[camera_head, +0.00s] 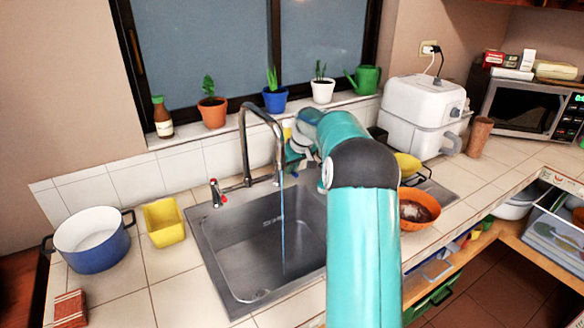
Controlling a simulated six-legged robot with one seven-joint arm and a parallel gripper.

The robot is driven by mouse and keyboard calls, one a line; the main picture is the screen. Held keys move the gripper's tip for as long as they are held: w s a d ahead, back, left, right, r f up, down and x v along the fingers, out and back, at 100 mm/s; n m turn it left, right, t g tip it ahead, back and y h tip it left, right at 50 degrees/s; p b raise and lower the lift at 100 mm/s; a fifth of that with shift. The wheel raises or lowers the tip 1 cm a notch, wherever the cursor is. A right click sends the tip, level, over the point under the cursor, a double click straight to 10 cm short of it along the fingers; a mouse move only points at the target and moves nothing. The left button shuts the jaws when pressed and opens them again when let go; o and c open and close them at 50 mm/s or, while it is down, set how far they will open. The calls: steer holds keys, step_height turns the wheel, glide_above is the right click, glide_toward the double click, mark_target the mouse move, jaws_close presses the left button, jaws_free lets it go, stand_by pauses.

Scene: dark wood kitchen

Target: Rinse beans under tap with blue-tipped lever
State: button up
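The curved metal tap (246,150) stands behind the steel sink (240,243). A thin stream of water (283,230) falls from its spout into the basin. A lever with a red tip (216,190) is on the tap's left side. An orange bowl (432,195) with dark reddish-brown contents, likely the beans, sits right of the sink, partly behind my arm. My gripper (293,158) is by the tap's right side, mostly hidden; its opening cannot be made out.
A blue pot (92,252) and a yellow container (163,228) stand left of the sink. Potted plants and a brown bottle (162,118) line the window sill. A white appliance (420,112) and a microwave (524,106) are at right. Counter left of the sink is partly clear.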

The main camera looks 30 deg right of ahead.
jaws_close()
steer(key=shift+w+d+n+y, duration=0.1)
steer(key=shift+d+n+y, duration=0.2)
steer(key=shift+d+n, duration=0.3)
steer(key=shift+a, duration=0.1)
steer(key=o, duration=0.6)
jaws_free()
steer(key=shift+r, duration=0.1)
steer(key=v, duration=1.3)
steer(key=shift+r, duration=0.35)
steer(key=shift+o, duration=0.4)
